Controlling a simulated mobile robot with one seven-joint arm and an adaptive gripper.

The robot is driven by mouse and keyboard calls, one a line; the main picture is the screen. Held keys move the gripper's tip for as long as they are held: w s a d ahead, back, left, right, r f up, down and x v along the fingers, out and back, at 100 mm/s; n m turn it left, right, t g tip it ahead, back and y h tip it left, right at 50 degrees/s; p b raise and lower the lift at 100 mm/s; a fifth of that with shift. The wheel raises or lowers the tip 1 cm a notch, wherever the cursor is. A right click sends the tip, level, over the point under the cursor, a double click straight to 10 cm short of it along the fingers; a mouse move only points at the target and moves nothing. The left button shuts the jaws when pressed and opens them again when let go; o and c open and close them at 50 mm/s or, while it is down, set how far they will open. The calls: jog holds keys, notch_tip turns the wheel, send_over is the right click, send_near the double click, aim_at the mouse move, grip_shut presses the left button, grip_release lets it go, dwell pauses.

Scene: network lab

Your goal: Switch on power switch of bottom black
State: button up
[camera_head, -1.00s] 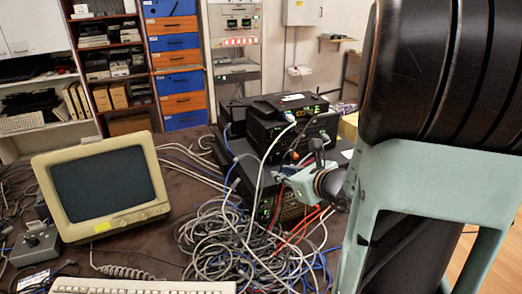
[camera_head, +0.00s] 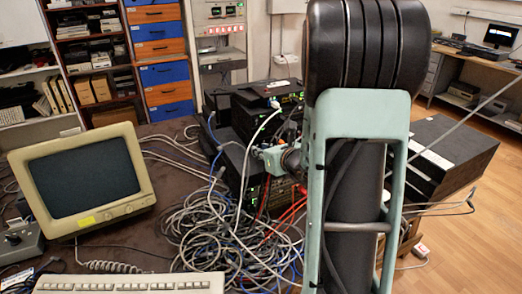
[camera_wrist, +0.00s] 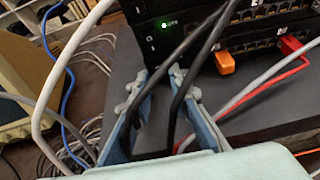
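A stack of black network devices (camera_head: 286,99) stands on the table at the centre, with a larger black unit (camera_head: 231,166) below, partly hidden by cables and my arm. In the wrist view, black devices with ports (camera_wrist: 250,16) and a lit green light fill the top, above a dark flat surface (camera_wrist: 235,78). My gripper (camera_wrist: 163,84) has its blue fingers apart in front of the stack. Black cables cross between and over the fingers; I see no grip on them. In the head view my gripper (camera_head: 268,158) is at the stack's front. I cannot make out a power switch.
A tangle of grey cables (camera_head: 205,230) lies before the stack. A beige monitor (camera_head: 85,180) and keyboard (camera_head: 130,284) are at left. Orange and red plugs (camera_wrist: 225,62) sit at the ports.

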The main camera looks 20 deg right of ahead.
jog(key=shift+w+f, duration=0.1)
jog(key=shift+w, duration=0.2)
jog(key=shift+c, duration=0.5)
grip_shut()
